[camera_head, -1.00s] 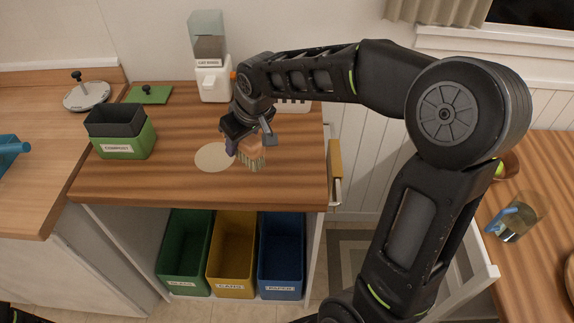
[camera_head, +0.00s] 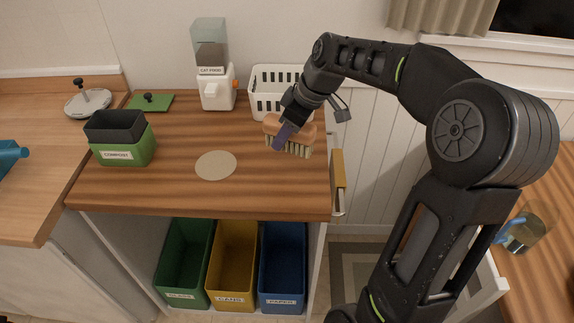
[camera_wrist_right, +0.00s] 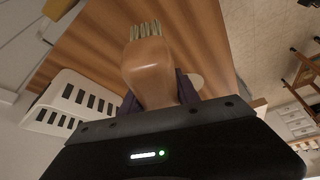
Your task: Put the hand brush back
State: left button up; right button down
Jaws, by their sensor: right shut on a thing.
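The hand brush (camera_head: 299,128) has a tan wooden back and pale bristles that face down. My right gripper (camera_head: 284,134) is shut on it and holds it over the right part of the wooden counter, in front of the white slotted basket (camera_head: 262,92). In the right wrist view the brush (camera_wrist_right: 150,70) sits between the fingers of the right gripper (camera_wrist_right: 158,92), bristles at the far end, with the basket (camera_wrist_right: 72,105) to the left. I cannot tell the brush's exact height above the counter. My left gripper is not in view.
A cat food dispenser (camera_head: 213,75) stands left of the basket. A round beige mat (camera_head: 216,165) lies on the counter. The compost bin (camera_head: 122,148) is at the left. Green, yellow and blue bins stand below. A towel rail (camera_head: 338,180) is on the right side.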

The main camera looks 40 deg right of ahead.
aim_at(309, 127)
jog(key=shift+f, duration=2.4)
jog(key=shift+f+p, duration=0.55)
jog(key=shift+f, duration=1.35)
jog(key=shift+f, duration=0.1)
jog(key=c, duration=0.9)
grip_release()
jog(key=shift+r, duration=0.2)
jog(key=b+v, duration=0.1)
jog(key=v, duration=1.1)
